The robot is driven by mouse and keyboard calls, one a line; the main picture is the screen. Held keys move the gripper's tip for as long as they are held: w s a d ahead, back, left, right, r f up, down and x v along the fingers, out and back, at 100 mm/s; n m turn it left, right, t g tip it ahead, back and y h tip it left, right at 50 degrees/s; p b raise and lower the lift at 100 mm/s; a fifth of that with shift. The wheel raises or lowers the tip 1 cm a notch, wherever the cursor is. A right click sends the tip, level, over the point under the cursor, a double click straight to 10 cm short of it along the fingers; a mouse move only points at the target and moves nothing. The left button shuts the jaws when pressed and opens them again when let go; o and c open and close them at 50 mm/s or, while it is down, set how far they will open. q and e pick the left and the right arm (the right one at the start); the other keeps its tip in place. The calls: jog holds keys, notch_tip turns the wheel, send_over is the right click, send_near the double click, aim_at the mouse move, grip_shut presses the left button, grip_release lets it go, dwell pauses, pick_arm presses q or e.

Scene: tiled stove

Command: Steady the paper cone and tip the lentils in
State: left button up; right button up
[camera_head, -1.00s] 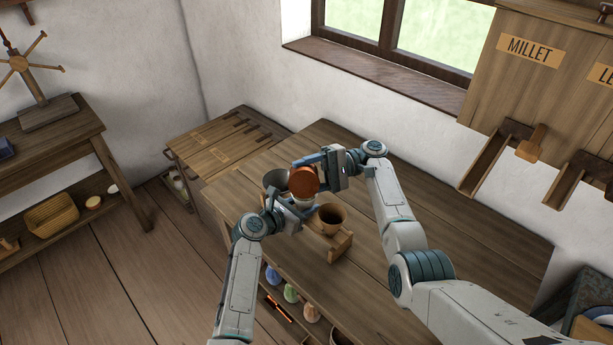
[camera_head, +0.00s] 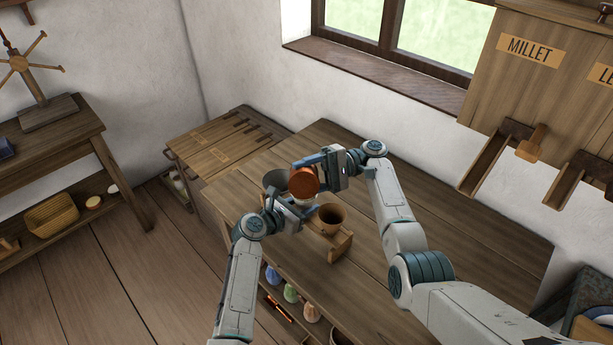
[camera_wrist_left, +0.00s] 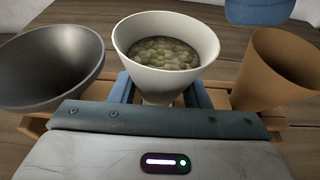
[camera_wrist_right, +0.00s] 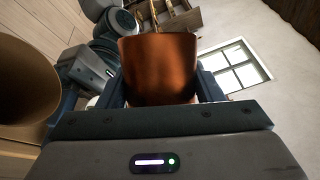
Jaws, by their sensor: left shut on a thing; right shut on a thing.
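The white paper cone (camera_wrist_left: 150,75) stands upright in the left wrist view, with greenish lentils (camera_wrist_left: 165,52) inside it. My left gripper (camera_wrist_left: 160,97) is shut around its lower part. In the head view the cone (camera_head: 304,204) is mostly hidden under a copper cup. My right gripper (camera_head: 320,172) is shut on that copper cup (camera_head: 303,183) and holds it tipped over just above the white cone. The cup fills the middle of the right wrist view (camera_wrist_right: 158,68). Its inside is not visible, so I cannot tell what is left in it.
A grey cone (camera_wrist_left: 50,65) and a brown cone (camera_wrist_left: 275,75) flank the white one in a wooden rack (camera_head: 340,245) on the table (camera_head: 410,240). They leave little room beside my left gripper. The table's right part is clear.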

aim_at(307, 190)
jog(key=n, duration=0.1)
jog(key=s+f+n+t+h, duration=0.1)
jog(key=n, duration=0.1)
jog(key=shift+s, duration=0.2)
jog(key=n, duration=0.1)
jog(key=f+n+t+h, duration=0.1)
jog(key=shift+s+n, duration=0.3)
jog(key=shift+s, duration=0.1)
jog(key=n, duration=0.1)
jog(key=r+n+t, duration=0.1)
jog(key=n+t, duration=0.1)
jog(key=shift+s+r+n+h, duration=0.15)
jog(key=shift+s+n+h, duration=0.1)
jog(key=shift+n+h, duration=0.15)
jog(key=shift+n+t, duration=0.6)
jog(key=shift+w+n+t, duration=0.2)
jog(key=shift+n+t, duration=0.5)
jog(key=shift+n, duration=0.2)
jog(key=n+t, duration=0.1)
jog(key=w+f+n+t, duration=0.1)
jog(key=n, duration=0.1)
jog(key=shift+r, duration=0.15)
